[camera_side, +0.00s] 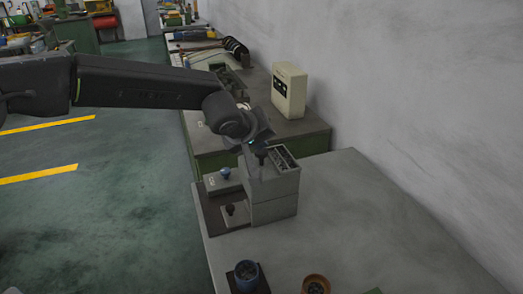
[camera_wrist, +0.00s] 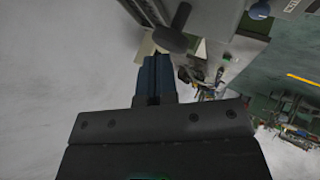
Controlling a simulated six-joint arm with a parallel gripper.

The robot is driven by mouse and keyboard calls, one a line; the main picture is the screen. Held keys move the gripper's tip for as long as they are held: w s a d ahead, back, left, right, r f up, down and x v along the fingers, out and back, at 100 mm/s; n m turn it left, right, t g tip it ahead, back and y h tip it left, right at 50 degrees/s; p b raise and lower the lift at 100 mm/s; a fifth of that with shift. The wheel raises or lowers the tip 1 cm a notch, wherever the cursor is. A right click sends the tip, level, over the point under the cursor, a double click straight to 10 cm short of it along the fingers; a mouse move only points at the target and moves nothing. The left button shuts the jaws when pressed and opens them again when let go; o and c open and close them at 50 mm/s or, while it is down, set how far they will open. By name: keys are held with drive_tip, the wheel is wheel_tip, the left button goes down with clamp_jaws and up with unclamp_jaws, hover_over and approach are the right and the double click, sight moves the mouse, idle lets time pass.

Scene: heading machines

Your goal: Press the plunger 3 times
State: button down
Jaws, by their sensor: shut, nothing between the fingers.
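A grey boxy machine (camera_side: 273,190) stands on the bench, with a dark base plate (camera_side: 214,222). A dark rounded knob on a stem, seemingly the plunger (camera_wrist: 170,39), stands at the machine, just beyond my fingertips in the wrist view. My gripper (camera_wrist: 153,60) is shut with nothing between its fingers. In the side view it is over the machine's top, where my wrist partly hides it. Whether the fingertips touch the knob I cannot tell. A blue knob (camera_side: 225,172) sits on the machine's left part, and a smaller black knob (camera_side: 231,209) sits lower in front.
A blue cup (camera_side: 246,272) and a brown cup (camera_side: 316,284) stand at the bench's front. A cream box (camera_side: 289,90) stands on the bench behind. The wall (camera_side: 420,100) runs along the right. The grey bench top (camera_side: 350,215) is clear right of the machine.

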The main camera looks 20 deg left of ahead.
sight(259, 151)
drive_tip(key=shift+f, duration=0.7)
idle(0.3)
idle(0.3)
drive_tip(key=shift+r, duration=1.3)
drive_tip(key=shift+r, duration=0.1)
drive_tip(key=shift+r, duration=2.45)
